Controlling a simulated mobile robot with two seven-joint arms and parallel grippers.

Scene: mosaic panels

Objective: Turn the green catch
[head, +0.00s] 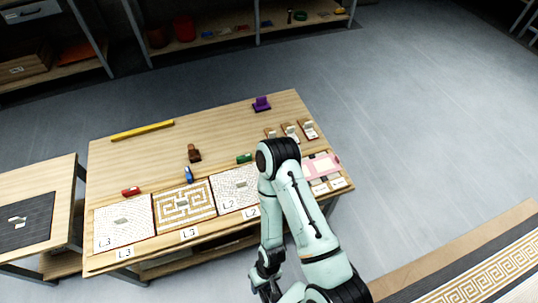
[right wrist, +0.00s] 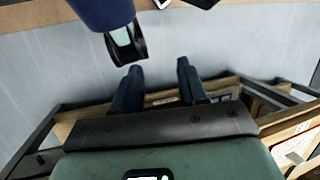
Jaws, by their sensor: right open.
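The small green catch (head: 244,158) lies on the wooden table at the back edge of a pale mosaic panel (head: 235,189), just left of my right arm's raised elbow. My right gripper (head: 265,284) hangs low in front of the table, well apart from the catch. In the right wrist view, its two dark fingers (right wrist: 158,82) stand apart with nothing between them. The catch does not show in that view. My left gripper is not in view.
A blue catch (head: 188,174) and a red catch (head: 130,191) sit behind other mosaic panels. A brown block (head: 194,153), a yellow bar (head: 142,131) and a purple holder (head: 261,104) are farther back. My right arm covers the table's right front part.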

